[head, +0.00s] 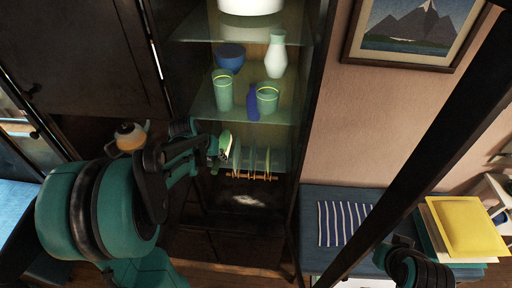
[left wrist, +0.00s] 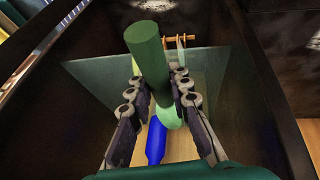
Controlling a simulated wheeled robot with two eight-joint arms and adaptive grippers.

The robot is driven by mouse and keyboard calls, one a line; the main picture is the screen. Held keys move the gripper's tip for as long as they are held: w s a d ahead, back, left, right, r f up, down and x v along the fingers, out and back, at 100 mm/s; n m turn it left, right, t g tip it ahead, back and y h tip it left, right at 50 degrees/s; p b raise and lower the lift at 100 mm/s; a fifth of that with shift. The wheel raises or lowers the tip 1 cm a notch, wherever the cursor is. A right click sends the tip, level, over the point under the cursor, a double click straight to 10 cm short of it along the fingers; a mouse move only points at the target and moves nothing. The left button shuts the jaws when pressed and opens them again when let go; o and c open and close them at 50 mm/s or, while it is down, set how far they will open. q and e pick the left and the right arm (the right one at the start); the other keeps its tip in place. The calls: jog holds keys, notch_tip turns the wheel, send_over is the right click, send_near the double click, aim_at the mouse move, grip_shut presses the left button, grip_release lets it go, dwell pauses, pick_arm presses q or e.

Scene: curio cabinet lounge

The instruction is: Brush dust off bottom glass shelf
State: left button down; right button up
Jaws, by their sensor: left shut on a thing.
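My left gripper (head: 214,150) reaches into the open cabinet at the level of the lower shelves. It is shut on a green cylindrical handle (left wrist: 149,55), probably the brush. In the head view a pale green part (head: 225,140) shows at the fingertips; which part of the brush it is, I cannot tell. The bottom glass shelf (head: 278,160) lies just right of the gripper and carries upright plates (head: 262,160) in a wooden rack (head: 250,177). I cannot make out dust on this shelf or whether the brush touches it.
The shelf above holds two green cups (head: 223,92) (head: 267,99) and a blue bottle (head: 252,103). A teapot (head: 130,137) stands left. A dark diagonal bar (head: 425,165) crosses the right side.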

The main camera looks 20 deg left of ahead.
pick_arm(q)
jog(key=shift+d+r+p, duration=0.1)
jog(key=shift+r+p, duration=0.55)
jog(key=shift+r, duration=0.65)
